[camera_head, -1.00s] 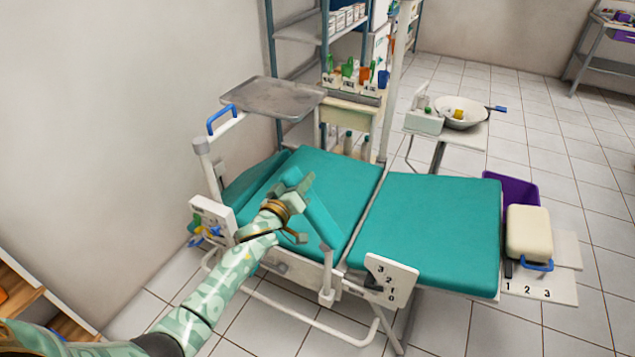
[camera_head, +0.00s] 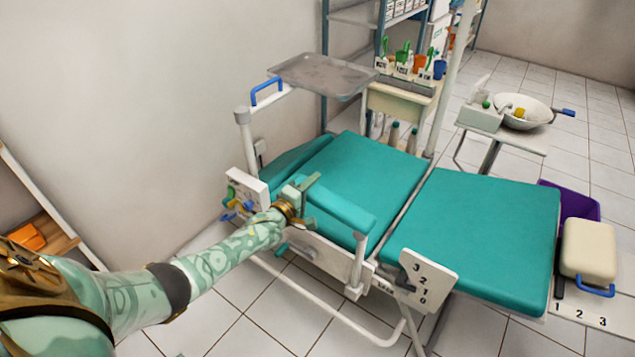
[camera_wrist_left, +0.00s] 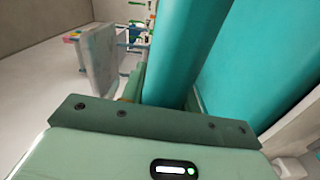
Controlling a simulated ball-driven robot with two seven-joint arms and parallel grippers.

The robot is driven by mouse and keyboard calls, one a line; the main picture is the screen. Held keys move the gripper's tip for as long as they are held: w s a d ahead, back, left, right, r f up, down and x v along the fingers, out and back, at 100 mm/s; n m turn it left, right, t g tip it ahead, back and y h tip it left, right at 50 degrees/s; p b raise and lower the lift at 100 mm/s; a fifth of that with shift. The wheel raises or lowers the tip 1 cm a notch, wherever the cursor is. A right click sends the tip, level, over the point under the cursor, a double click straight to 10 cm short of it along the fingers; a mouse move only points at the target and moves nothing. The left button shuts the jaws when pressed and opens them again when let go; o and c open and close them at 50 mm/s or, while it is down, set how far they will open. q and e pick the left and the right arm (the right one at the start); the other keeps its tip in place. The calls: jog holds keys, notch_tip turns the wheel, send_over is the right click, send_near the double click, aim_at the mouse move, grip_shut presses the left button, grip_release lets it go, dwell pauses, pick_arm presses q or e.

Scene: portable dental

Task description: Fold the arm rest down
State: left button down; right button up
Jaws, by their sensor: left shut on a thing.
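The arm rest (camera_head: 342,212) is a long teal pad on the near side of the teal dental chair (camera_head: 365,170). It looks close to level, with its right end at a white upright post (camera_head: 358,262). My left gripper (camera_head: 302,204) is shut on the pad near its left end, and my fingers hide part of it there. In the left wrist view the teal pad (camera_wrist_left: 188,45) runs away from the gripper, beside a wider teal cushion (camera_wrist_left: 262,60). My right gripper is not in view.
A white plate numbered 3 to 0 (camera_head: 428,270) stands right of the post. A white panel with coloured knobs (camera_head: 246,192) is left of my gripper. A metal tray (camera_head: 322,75) hangs behind.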

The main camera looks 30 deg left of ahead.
pick_arm(q)
jog(key=shift+a+f+n+b, duration=0.1)
jog(key=shift+f+n+b, duration=0.45)
jog(key=shift+f, duration=0.45)
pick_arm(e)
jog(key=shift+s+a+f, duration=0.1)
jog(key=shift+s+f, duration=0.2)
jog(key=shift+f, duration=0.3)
pick_arm(q)
jog(key=c, duration=1)
grip_release()
jog(key=shift+f, duration=0.15)
jog(key=shift+c, duration=0.2)
jog(key=shift+s+p, duration=0.3)
jog(key=s+p, duration=0.5)
jog(key=s, duration=1)
jog(key=shift+s+a+p, duration=0.25)
jog(key=shift+s+p, duration=0.05)
jog(key=shift+s, duration=0.05)
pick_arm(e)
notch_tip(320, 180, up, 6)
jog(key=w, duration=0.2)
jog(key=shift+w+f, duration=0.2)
